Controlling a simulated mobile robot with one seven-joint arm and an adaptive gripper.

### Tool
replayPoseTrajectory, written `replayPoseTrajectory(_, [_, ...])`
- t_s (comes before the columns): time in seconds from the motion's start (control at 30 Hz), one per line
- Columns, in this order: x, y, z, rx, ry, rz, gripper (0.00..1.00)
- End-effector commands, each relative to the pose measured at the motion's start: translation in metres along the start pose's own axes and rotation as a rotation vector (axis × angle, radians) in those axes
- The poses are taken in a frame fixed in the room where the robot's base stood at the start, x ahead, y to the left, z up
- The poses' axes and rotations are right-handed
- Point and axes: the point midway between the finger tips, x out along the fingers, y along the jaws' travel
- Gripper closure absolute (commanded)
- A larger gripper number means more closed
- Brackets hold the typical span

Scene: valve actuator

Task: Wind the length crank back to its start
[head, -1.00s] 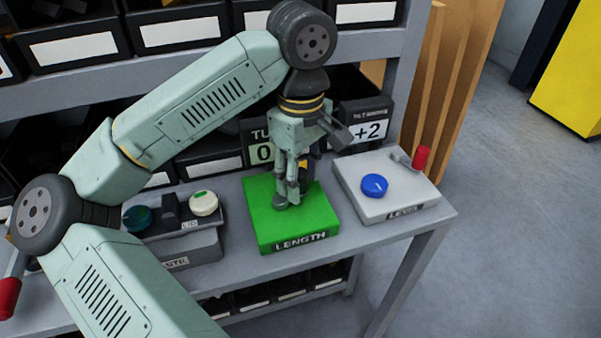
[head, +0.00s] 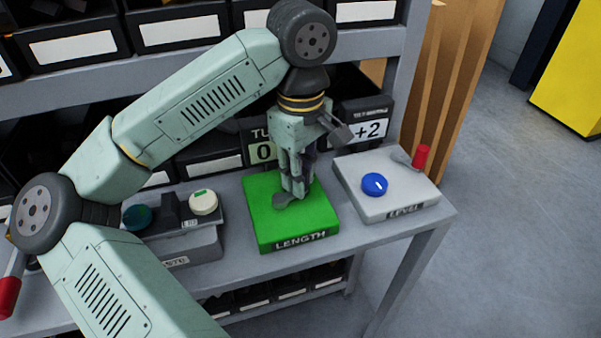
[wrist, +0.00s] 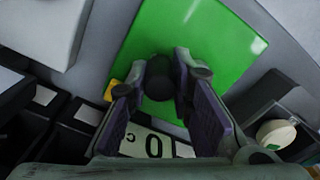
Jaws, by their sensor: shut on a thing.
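The green LENGTH box (head: 262,215) sits on the grey bench, and its top also fills the upper middle of the wrist view (wrist: 205,35). The length crank (head: 283,201) stands on its top; its grey hub end shows, and the rest is mostly behind my fingers. My gripper (head: 298,190) points down over the box and is shut on the crank's handle. In the wrist view the dark round handle (wrist: 159,88) is between the two finger pads of my gripper (wrist: 166,76).
A white LEVEL box (head: 400,197) with a blue knob (head: 374,185) and red-handled lever (head: 421,157) stands right. A grey box (head: 190,245) with buttons stands left. Display cards reading 0 (head: 261,151) and +2 (head: 370,130) stand close behind.

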Motion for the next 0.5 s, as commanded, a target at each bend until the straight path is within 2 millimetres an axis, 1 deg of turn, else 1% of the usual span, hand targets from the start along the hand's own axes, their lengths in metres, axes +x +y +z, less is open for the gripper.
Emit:
replayPoseTrajectory(0.27, [0.003, 0.001, -0.005, -0.097, 0.002, 0.000, 1.00])
replayPoseTrajectory(0.5, [0.004, 0.001, -0.013, -0.286, 0.003, 0.000, 1.00])
